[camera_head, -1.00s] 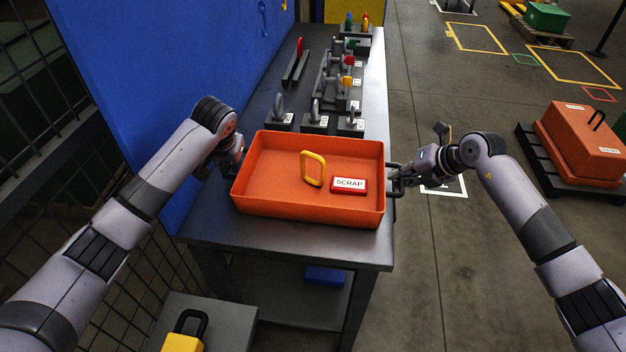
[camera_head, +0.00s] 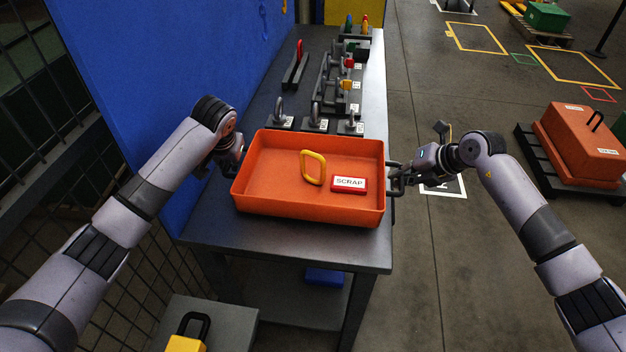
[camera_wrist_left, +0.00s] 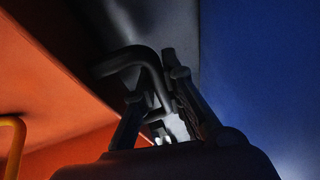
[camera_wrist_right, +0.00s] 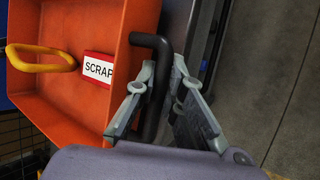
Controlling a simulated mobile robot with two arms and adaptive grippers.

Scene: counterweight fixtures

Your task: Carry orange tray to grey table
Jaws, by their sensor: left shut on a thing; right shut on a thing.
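The orange tray (camera_head: 310,213) is level over the near part of the grey table (camera_head: 360,254). I cannot tell whether it touches the top. A yellow loop handle (camera_head: 313,168) and a red-edged SCRAP label (camera_head: 348,184) show inside it. My left gripper (camera_head: 236,158) is shut on the dark handle at the tray's left side; that handle (camera_wrist_left: 135,60) shows in the left wrist view. My right gripper (camera_head: 394,178) is shut on the dark handle at the right side; that handle (camera_wrist_right: 158,85) shows between its fingers in the right wrist view.
Several weights and fixtures with metal handles (camera_head: 315,122) stand on the table behind the tray. A blue panel (camera_head: 180,70) borders the table's left side. A lower grey stand with a yellow object (camera_head: 186,344) is at front left. Open floor (camera_head: 470,270) lies right.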

